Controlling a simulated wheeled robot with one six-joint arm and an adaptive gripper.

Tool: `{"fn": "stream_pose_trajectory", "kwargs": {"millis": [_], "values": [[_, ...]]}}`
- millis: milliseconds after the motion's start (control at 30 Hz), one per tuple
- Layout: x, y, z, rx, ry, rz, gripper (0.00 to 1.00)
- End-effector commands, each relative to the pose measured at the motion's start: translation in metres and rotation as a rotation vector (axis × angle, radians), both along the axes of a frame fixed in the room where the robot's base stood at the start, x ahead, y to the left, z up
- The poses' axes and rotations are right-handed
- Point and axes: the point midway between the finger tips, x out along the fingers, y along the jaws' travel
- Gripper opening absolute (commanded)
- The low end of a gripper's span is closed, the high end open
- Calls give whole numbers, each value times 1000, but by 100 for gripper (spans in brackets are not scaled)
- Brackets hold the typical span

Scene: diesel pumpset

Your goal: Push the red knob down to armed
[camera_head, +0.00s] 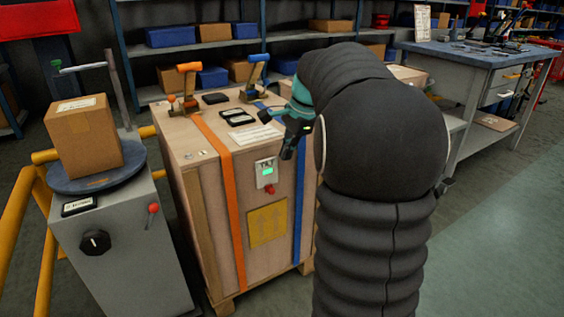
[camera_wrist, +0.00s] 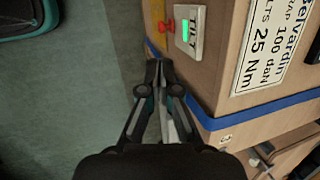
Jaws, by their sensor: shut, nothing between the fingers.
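A small red knob (camera_head: 269,189) sticks out at the lower edge of a pale box (camera_head: 265,172) with a lit green display, fixed on the crate's front face. In the wrist view the red knob (camera_wrist: 167,25) is beside the box marked TILT (camera_wrist: 191,30), above my fingertips in the picture. My gripper (camera_head: 288,152) is shut and empty, in front of the crate, up and to the right of the knob in the head view. In the wrist view my gripper (camera_wrist: 159,66) points towards the knob, with a gap between them.
The wooden crate (camera_head: 208,137) has an orange strap (camera_head: 226,195) and a blue strap (camera_head: 299,205). A grey stand (camera_head: 128,260) at left carries a carton (camera_head: 83,135) and a red-balled lever (camera_head: 153,208). A workbench (camera_head: 470,56) stands back right. Open floor lies at right.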

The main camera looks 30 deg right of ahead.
Motion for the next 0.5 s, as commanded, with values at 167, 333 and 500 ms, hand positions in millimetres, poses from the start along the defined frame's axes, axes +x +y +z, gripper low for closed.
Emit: {"fn": "stream_pose_trajectory", "kwargs": {"millis": [167,333,500], "values": [[-3,-2,14,0,0,0,0],[-4,-3,16,0,0,0,0],[-4,-3,16,0,0,0,0]]}}
